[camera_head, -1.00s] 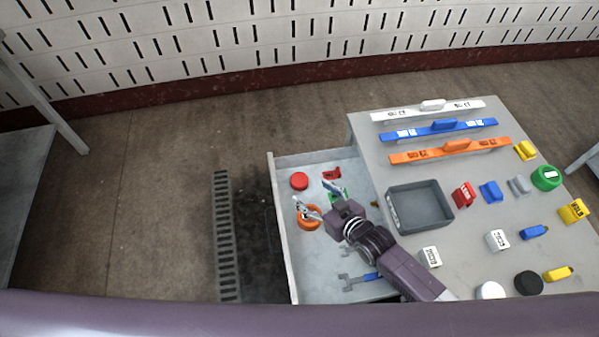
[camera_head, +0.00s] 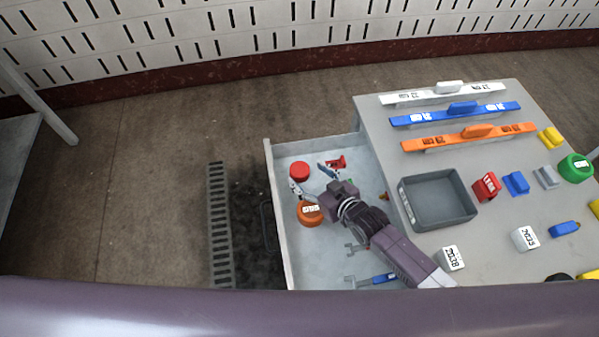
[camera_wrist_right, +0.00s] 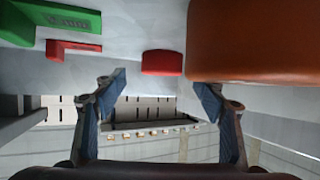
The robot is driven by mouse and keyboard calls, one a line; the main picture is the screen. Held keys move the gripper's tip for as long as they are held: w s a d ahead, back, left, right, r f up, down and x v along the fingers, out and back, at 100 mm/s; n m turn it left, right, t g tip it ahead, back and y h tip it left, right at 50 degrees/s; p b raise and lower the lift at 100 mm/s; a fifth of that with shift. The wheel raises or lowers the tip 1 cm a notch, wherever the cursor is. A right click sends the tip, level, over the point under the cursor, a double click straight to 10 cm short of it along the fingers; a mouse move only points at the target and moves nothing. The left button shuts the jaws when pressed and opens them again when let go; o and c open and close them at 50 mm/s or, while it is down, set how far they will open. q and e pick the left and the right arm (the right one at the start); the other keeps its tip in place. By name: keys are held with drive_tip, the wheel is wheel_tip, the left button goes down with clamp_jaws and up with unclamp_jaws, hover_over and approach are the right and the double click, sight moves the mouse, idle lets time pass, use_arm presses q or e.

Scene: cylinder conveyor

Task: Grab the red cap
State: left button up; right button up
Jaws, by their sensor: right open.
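The red cap (camera_head: 299,171) is a short round cylinder standing in the open drawer, towards its far left corner. It also shows in the right wrist view (camera_wrist_right: 162,62), near the top centre between the fingertips in the picture. My right gripper (camera_head: 309,178) is open and empty over the drawer, just on the near side of the red cap. In the right wrist view its two fingers (camera_wrist_right: 160,82) are spread apart; I see no clear contact with the cap. My left gripper is not in view.
An orange cap (camera_head: 310,216) stands close to my right gripper's near side. A red block (camera_head: 337,163) and a partly hidden green block (camera_wrist_right: 50,18) lie to the right. Tools (camera_head: 373,281) lie nearer. The drawer wall (camera_head: 276,221) bounds the left; a grey tray (camera_head: 437,213) stands on the table.

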sight(301, 171)
drive_tip(key=b+x, duration=0.4)
drive_tip(key=shift+w+a+f, duration=0.1)
drive_tip(key=shift+a+f, duration=0.1)
drive_tip(key=shift+f, duration=0.05)
drive_tip(key=shift+w+a, duration=0.15)
drive_tip(key=shift+w, duration=0.05)
drive_tip(key=shift+c, duration=0.2)
drive_tip(key=c, duration=1)
